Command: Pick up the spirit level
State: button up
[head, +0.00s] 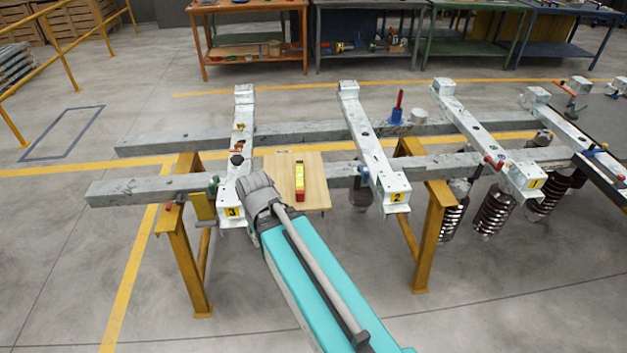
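The spirit level (299,184) is a small, narrow yellow and red bar. It lies on a light wooden board (316,172), lengthwise away from me, between the frame beams marked 3 and 2. My teal arm reaches up from the bottom of the head view and ends in a grey joint just left of the level. The joint covers part of the board's left edge and of beam 3. My gripper cannot be made out, so its opening and its distance to the level do not show. Nothing visible touches the level.
White beam 3 (242,135) stands left of the board and white beam 2 (372,150) right of it. Both cross long grey rails (140,188) on yellow trestles (428,240). A red-handled tool (398,108) stands behind beam 2. Workbenches (250,20) line the back.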

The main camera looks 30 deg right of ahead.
aim_at(300, 179)
jog(key=z, duration=0.55)
jog(key=k, duration=0.95)
jog(key=z, duration=0.1)
jog(key=i, duration=0.9)
jog(key=u, duration=0.05)
